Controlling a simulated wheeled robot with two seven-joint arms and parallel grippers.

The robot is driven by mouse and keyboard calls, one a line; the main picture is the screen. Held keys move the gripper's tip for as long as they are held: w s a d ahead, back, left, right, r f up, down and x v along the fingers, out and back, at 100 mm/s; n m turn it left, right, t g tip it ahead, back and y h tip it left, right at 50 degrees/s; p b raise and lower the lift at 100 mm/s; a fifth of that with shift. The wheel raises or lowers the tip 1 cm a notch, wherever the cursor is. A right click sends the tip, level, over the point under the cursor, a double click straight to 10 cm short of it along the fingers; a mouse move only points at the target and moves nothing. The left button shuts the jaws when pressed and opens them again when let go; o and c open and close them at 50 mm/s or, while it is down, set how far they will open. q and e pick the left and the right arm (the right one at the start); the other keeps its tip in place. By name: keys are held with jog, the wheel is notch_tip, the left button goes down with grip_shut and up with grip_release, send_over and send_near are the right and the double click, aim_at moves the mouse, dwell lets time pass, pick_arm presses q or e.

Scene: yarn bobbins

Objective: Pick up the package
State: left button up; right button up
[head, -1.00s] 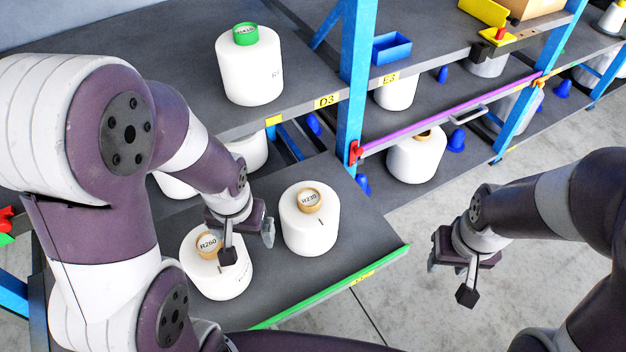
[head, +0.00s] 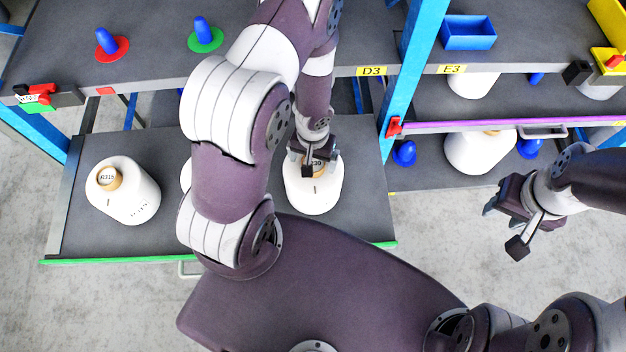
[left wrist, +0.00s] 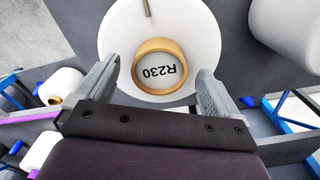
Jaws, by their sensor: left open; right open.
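A white yarn bobbin (head: 315,195) with a tan core tube labelled R230 stands upright on the pulled-out lower shelf (head: 150,247). My left gripper (head: 313,160) is directly over its top and hides part of the tube. In the left wrist view the bobbin (left wrist: 205,28) is at the top middle, and its tan tube end (left wrist: 160,66) lies between the two spread fingers. The left gripper (left wrist: 155,85) is open, and I see a gap between each finger and the tube. My right gripper (head: 505,205) is open and empty at the right, over the floor.
Another white bobbin (head: 130,195) stands at the left of the same shelf; one more is mostly hidden behind my left arm. The upper shelf (head: 150,60) holds blue cones on red and green discs. A blue upright (head: 413,70) rises right of the R230 bobbin.

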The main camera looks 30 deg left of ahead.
pick_arm(q)
jog(key=shift+w+d+f, duration=0.1)
jog(key=shift+d+f, duration=0.05)
jog(key=shift+f, duration=0.4)
jog(key=shift+c, duration=0.9)
grip_shut()
jog(key=shift+r, duration=0.1)
jog(key=shift+r, duration=0.3)
notch_tip(320, 180, up, 27)
jog(key=p, duration=2.1)
jog(key=shift+r+p, duration=0.2)
jog(key=shift+p, duration=0.1)
